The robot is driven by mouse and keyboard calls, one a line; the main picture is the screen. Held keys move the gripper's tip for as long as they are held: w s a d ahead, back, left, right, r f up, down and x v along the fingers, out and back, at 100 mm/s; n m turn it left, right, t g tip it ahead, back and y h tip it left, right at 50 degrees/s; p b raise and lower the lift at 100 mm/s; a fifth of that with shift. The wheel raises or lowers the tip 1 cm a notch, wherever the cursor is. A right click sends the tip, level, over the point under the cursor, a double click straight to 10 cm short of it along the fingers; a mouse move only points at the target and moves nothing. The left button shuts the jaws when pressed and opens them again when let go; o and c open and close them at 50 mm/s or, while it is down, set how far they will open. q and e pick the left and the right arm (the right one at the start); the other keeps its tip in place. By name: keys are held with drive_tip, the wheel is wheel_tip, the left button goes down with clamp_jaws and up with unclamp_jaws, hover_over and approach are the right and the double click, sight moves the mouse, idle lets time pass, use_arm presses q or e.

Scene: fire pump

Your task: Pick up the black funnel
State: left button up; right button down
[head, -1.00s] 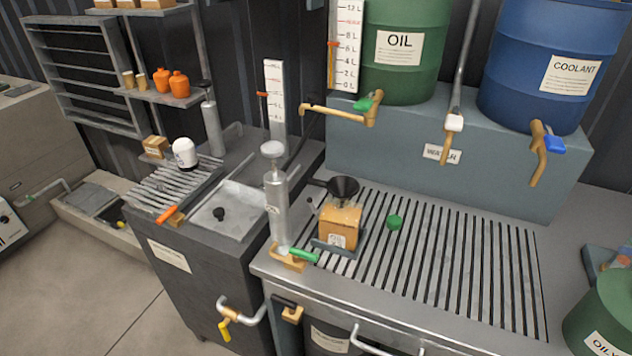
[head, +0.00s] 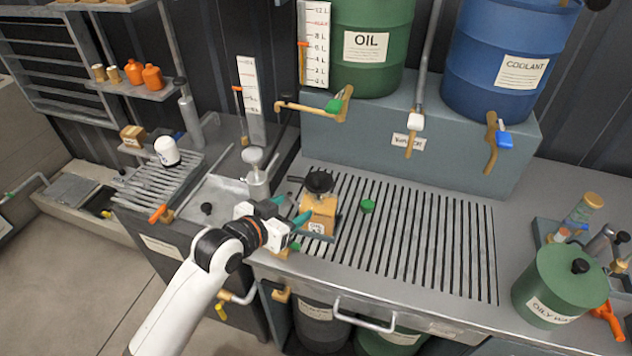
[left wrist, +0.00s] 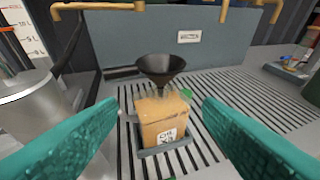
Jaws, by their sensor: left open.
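The black funnel (head: 319,181) sits upright on top of a tan oil container (head: 318,213) on the slatted bench. In the left wrist view the funnel (left wrist: 160,68) is in the middle, with its handle pointing left, above the container (left wrist: 162,118) marked with a white label. My left gripper (head: 291,211) is open and empty, just left of the container. In the left wrist view its teal fingers (left wrist: 157,130) spread to either side of the container, nearer the camera than the funnel. My right gripper is not in view.
A grey metal cylinder (left wrist: 45,105) stands close left of the funnel. A green cap (head: 367,206) lies on the slats to the right. Brass taps (head: 320,108) hang behind. A green oily waste can (head: 556,285) stands at the right. The slats between are clear.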

sight(317, 195)
use_arm(q)
drive_tip(key=p+x, duration=0.2)
drive_tip(key=x, duration=0.8)
drive_tip(key=shift+w+d+f+p, duration=0.15)
drive_tip(key=shift+f+p, duration=0.1)
drive_tip(key=shift+p, duration=0.05)
drive_tip(key=c, duration=1)
